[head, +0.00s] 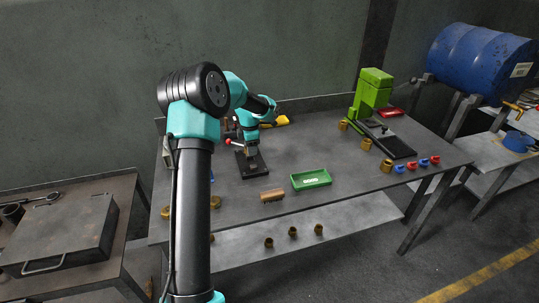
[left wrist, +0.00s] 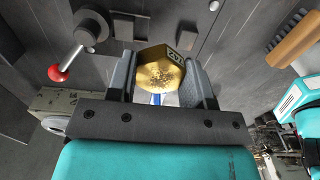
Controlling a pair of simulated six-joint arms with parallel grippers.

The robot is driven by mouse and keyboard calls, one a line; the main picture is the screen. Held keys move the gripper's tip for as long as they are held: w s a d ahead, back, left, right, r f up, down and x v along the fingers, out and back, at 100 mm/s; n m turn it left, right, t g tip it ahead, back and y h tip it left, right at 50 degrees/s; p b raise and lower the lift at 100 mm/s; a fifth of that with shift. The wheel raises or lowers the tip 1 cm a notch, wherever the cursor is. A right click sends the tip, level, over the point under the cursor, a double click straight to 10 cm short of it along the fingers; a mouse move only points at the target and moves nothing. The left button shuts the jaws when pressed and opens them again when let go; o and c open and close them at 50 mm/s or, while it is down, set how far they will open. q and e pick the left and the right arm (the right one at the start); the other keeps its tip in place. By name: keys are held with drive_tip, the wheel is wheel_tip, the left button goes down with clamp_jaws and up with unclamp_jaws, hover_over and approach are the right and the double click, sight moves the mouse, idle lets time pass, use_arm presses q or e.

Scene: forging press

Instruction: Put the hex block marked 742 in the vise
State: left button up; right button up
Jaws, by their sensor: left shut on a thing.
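The brass hex block (left wrist: 158,68) is between the two fingers of my left gripper (left wrist: 158,85) in the left wrist view. Dark digits, seemingly 742, show upside down on one face. In the head view my left gripper (head: 249,142) points down over the dark vise (head: 253,166), which has a red-ball handle. The handle side of the vise also shows in the left wrist view (left wrist: 90,25). The block is over the vise area; I cannot tell whether it touches the vise. The block is too small to make out in the head view. My right gripper is not in view.
A wooden brush (head: 272,195) and a green tray (head: 311,179) lie to the right of the vise. A green press (head: 372,92) stands further right, with several brass, blue and red pieces near it. The table middle is clear. My left arm hides the table's left part.

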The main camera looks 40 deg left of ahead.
use_arm(q)
drive_tip(key=shift+w+a, duration=0.1)
drive_tip(key=shift+w, duration=0.15)
drive_tip(key=shift+f, duration=0.1)
